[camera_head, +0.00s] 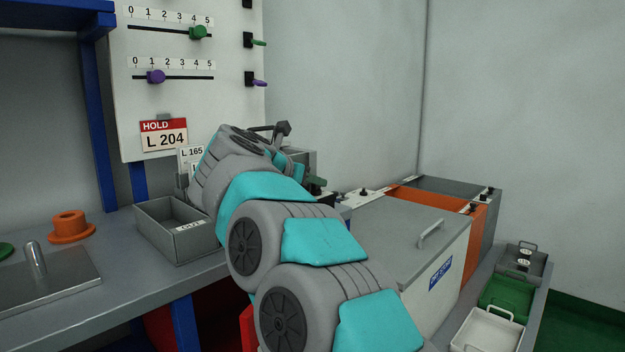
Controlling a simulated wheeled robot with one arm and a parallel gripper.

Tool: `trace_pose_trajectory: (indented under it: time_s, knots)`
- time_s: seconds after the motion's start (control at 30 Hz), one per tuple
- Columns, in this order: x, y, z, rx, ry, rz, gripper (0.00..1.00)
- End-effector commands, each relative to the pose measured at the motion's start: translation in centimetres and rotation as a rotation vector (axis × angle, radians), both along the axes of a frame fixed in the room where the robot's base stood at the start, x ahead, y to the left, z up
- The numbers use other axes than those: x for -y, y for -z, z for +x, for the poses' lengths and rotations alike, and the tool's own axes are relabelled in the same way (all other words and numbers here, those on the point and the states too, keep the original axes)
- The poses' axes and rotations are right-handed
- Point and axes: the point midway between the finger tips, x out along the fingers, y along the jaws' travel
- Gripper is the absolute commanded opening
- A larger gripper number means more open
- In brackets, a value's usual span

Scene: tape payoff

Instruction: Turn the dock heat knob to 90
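My arm reaches from the bottom of the view up to the wrist. It covers much of the bench's back right part. A small dark piece (282,130) sticks out to the right past the wrist and looks like part of my gripper; the fingertips cannot be made out, so its opening cannot be told. Behind the wrist a grey boxy unit (306,160) shows only in part. A dark green knob-like part (317,183) sits low by it, partly hidden. No heat scale or reading of 90 is visible, and I cannot tell whether this is the dock heat knob.
A white panel (140,105) carries green (199,32) and purple (156,77) sliders and a HOLD L 204 sign (164,135). A grey open bin (180,230) stands left of my arm. A grey lidded box (410,235) stands right; the right wall is bare.

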Motion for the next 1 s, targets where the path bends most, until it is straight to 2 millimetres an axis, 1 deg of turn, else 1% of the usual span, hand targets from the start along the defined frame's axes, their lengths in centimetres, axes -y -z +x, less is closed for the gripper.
trace_pose_trajectory:
  time_s: [0.2, 0.47, 1.0]
  knots:
    - [0.04, 0.02, 0.02, 0.000, 0.000, 0.000, 0.29]
    - [0.03, 0.00, 0.01, 0.000, 0.000, 0.000, 0.00]
    - [0.08, -0.01, -0.03, 0.001, -0.008, 0.001, 0.00]
